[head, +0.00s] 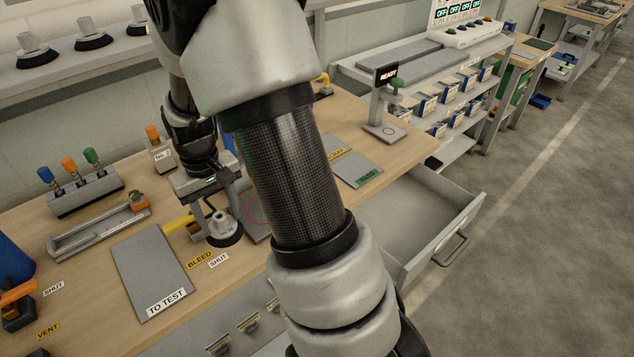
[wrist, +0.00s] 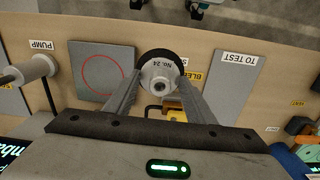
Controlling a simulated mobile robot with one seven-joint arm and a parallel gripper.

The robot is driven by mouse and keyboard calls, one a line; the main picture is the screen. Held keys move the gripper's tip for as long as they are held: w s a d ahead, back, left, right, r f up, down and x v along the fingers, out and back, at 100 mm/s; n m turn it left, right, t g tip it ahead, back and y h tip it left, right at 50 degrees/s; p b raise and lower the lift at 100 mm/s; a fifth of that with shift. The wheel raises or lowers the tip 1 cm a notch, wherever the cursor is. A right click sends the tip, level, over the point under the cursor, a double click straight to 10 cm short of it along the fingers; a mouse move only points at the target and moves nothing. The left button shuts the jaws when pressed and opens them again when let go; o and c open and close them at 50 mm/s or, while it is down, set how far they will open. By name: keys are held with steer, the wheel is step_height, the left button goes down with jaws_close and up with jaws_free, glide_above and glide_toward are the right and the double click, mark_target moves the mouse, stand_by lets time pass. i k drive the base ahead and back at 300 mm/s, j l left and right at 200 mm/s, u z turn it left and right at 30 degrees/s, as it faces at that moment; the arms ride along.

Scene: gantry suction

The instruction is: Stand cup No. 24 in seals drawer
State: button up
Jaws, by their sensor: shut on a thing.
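Cup No. 24 (wrist: 160,72) has a black rubber skirt, a grey top and a "No. 24" label in the wrist view. In the head view the cup (head: 222,234) is upright over the bench, beside the BLEED label. My gripper (wrist: 158,95) is shut on the grey fitting of the cup; the gripper (head: 212,205) also shows in the head view, fingers downward. I cannot tell whether the cup touches the bench. An open drawer (head: 462,212) sticks out under the bench at the right; its visible floor is bare. My arm hides its left part, and no name shows on it.
A grey TO TEST plate (head: 150,265) lies left of the cup. A plate with a red circle (wrist: 103,62) lies on its other side. A rack with coloured tops (head: 85,190) stands at the left. A READY post (head: 384,100) stands near the bench's right end.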

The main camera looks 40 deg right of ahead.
mark_target(399, 217)
steer(key=k+l+u, duration=0.1)
steer(key=l, duration=0.3)
steer(key=k+l, duration=0.1)
steer(key=l, duration=0.3)
steer(key=k+l+u, duration=0.15)
steer(key=l, duration=0.25)
steer(key=k+l+u, duration=0.1)
steer(key=l, duration=0.25)
steer(key=k+l+u, duration=0.1)
steer(key=l, duration=0.3)
steer(key=k+l, duration=0.25)
steer(key=k+l+u, duration=0.15)
steer(key=l, duration=0.3)
